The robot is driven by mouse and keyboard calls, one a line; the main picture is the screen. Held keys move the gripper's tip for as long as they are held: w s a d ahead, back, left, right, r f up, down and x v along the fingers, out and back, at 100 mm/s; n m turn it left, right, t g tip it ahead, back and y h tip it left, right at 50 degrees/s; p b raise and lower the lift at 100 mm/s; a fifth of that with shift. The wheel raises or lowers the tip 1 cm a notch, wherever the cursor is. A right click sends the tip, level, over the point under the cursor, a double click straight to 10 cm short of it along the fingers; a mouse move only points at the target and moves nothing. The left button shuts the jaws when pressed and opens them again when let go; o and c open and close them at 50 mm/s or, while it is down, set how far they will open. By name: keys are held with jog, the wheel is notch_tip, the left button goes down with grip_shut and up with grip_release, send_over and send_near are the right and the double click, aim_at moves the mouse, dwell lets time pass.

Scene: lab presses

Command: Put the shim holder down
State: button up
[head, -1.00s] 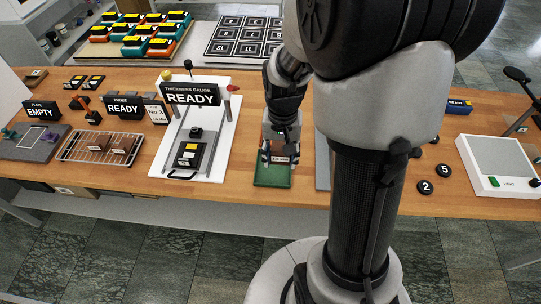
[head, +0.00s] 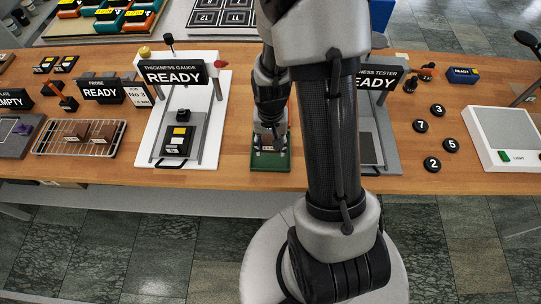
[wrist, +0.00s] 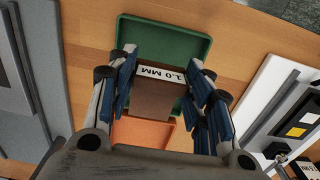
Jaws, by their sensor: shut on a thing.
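The shim holder (wrist: 157,100) is a brown block with a white "1.0 MM" label, between the blue-padded fingers of my gripper (wrist: 163,108) in the wrist view. My gripper is shut on it. A flat orange piece (wrist: 150,133) shows at the block's near side. A green tray (wrist: 190,40) lies beneath and beyond the block. In the head view my gripper (head: 268,135) points down over the green tray (head: 270,167), and the holder is mostly hidden by the fingers. I cannot tell whether the holder touches the tray.
The thickness gauge (head: 212,125) stands left of the green tray, with a "READY" sign. A grey tester (head: 390,152) stands to the right, partly behind my arm. A wire rack (head: 45,150) with brown blocks is further left. Numbered black discs (head: 432,163) lie right.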

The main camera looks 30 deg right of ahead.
aim_at(270, 151)
jog(key=shift+w+f+b, duration=0.1)
jog(key=shift+f+b, duration=0.55)
jog(key=shift+f, duration=2.2)
jog(key=shift+f, duration=0.1)
jog(key=o, duration=1)
notch_tip(270, 151, up, 12)
jog(key=p, duration=0.3)
jog(key=shift+r, duration=0.2)
jog(key=s+a+r+n+t, duration=0.1)
jog(key=s+a+r+n, duration=0.1)
jog(key=r, duration=0.5)
jog(key=s+a+r+n+t, duration=0.2)
jog(key=s+a+r, duration=0.3)
jog(key=s+r, duration=0.2)
jog(key=s+a+r+n+t, duration=0.1)
jog(key=s+a+r+n, duration=0.1)
jog(key=r, duration=0.7)
jog(key=shift+s+a+n+t, duration=0.2)
jog(key=shift+s+a, duration=0.25)
jog(key=shift+s, duration=0.2)
jog(key=shift+s+a+n+t, duration=0.1)
jog(key=shift+s+a+n, duration=0.1)
jog(key=shift+s+a, duration=0.35)
